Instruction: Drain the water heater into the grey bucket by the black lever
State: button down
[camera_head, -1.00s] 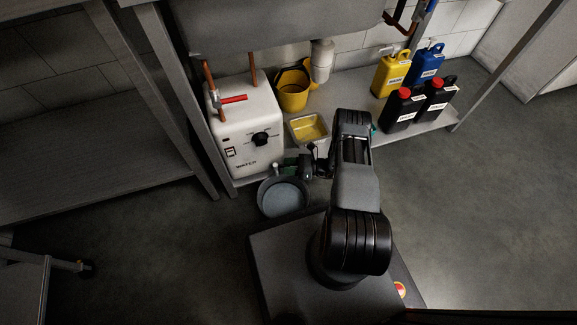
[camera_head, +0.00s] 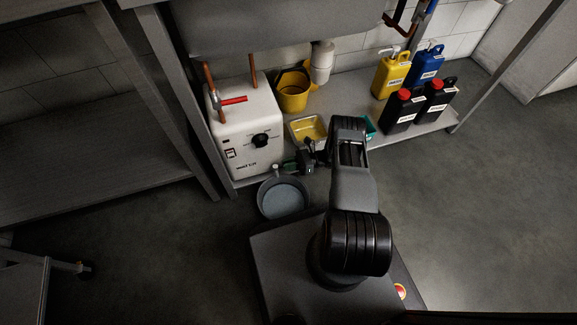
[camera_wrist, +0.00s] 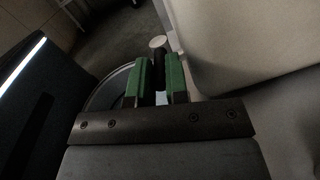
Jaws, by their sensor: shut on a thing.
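The white water heater (camera_head: 233,150) stands on the low shelf at the left, with a black dial on its front. The grey bucket (camera_head: 284,210) is on the floor in front of its lower right corner; I cannot tell if water is in it. A small pale drain fitting (camera_head: 277,170) shows just above the bucket's back rim. My gripper (camera_head: 288,167) is at this fitting, beside the heater. In the wrist view, my green-padded gripper (camera_wrist: 160,85) is shut on a dark stem, apparently the black lever (camera_wrist: 159,66); a round pale end (camera_wrist: 158,42) shows beyond it. The bucket's rim (camera_wrist: 104,92) lies below.
A red lever (camera_head: 233,100) sits on a copper pipe above the heater. A yellow bucket (camera_head: 293,90), a tray with yellow inside (camera_head: 308,128) and several jugs (camera_head: 405,110) share the shelf. A table leg (camera_head: 190,130) stands left; open floor lies right.

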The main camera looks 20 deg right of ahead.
jog(key=c, duration=1.1)
grip_release()
jog(key=shift+t, duration=0.3)
